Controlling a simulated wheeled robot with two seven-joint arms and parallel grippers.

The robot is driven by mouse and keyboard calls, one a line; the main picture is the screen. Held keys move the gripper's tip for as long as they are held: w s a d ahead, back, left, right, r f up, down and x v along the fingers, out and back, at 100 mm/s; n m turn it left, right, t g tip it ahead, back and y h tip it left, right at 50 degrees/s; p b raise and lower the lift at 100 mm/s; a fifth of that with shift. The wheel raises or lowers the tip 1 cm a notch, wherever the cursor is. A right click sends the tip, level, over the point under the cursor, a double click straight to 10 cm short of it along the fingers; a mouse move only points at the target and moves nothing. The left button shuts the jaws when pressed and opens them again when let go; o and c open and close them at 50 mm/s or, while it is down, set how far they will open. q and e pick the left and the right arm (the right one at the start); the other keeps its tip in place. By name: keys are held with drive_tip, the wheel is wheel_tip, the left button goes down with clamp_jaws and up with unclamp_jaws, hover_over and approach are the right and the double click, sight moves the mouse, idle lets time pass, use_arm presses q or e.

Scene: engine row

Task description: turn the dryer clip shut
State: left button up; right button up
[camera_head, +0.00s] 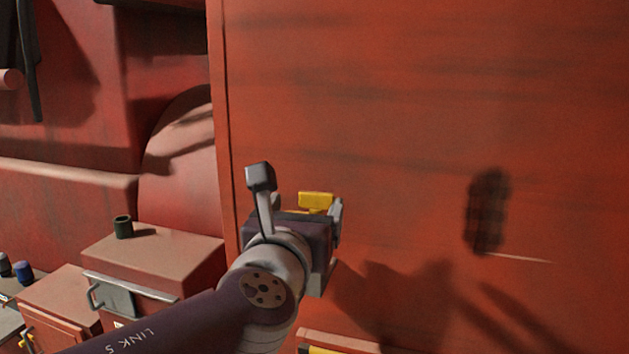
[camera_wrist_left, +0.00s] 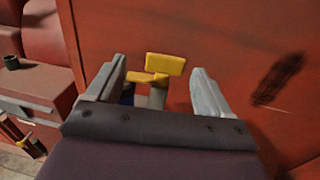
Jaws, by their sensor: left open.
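A yellow clip-like part (camera_head: 316,201) stands out in front of the red panel, partly hidden by my left gripper in the head view. In the left wrist view the yellow part (camera_wrist_left: 165,64) shows a flat plate and a lower bar, with a grey cylinder below them. I take it for the dryer clip. My left gripper (camera_head: 307,209) is open, and its two fingers stand on either side of the yellow part in the left wrist view (camera_wrist_left: 158,70). I see no clear contact between fingers and clip. My right gripper is not in view.
The large red panel (camera_head: 420,100) fills the right side and carries a dark patch (camera_head: 487,211). At left, a dark green cup (camera_head: 123,227) stands on a red box (camera_head: 150,250) with a grey handle. Small dark jars (camera_head: 23,271) stand at the far left edge.

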sight(315, 197)
use_arm(q)
drive_tip(key=w+d, duration=0.1)
drive_tip(key=w, duration=0.1)
drive_tip(key=w+p, duration=0.1)
drive_tip(key=w+d, duration=0.1)
drive_tip(key=w, duration=0.1)
drive_tip(key=shift+w+d+r+p, duration=0.15)
drive_tip(key=shift+w+d+p, duration=0.15)
drive_tip(key=shift+w, duration=0.45)
drive_tip(key=shift+w+a, duration=0.2)
drive_tip(key=shift+a, duration=0.2)
drive_tip(key=shift+s+d, duration=0.2)
drive_tip(key=c, duration=1)
drive_tip(key=shift+o, duration=0.2)
drive_tip(key=f+m+h+b, duration=0.1)
drive_tip(key=b, duration=0.3)
drive_tip(key=shift+h+b, duration=0.3)
drive_tip(key=shift+h, duration=0.1)
drive_tip(key=shift+r, duration=0.2)
drive_tip(key=shift+r+m+g+h, duration=0.2)
drive_tip(key=shift+m+g+h, duration=0.1)
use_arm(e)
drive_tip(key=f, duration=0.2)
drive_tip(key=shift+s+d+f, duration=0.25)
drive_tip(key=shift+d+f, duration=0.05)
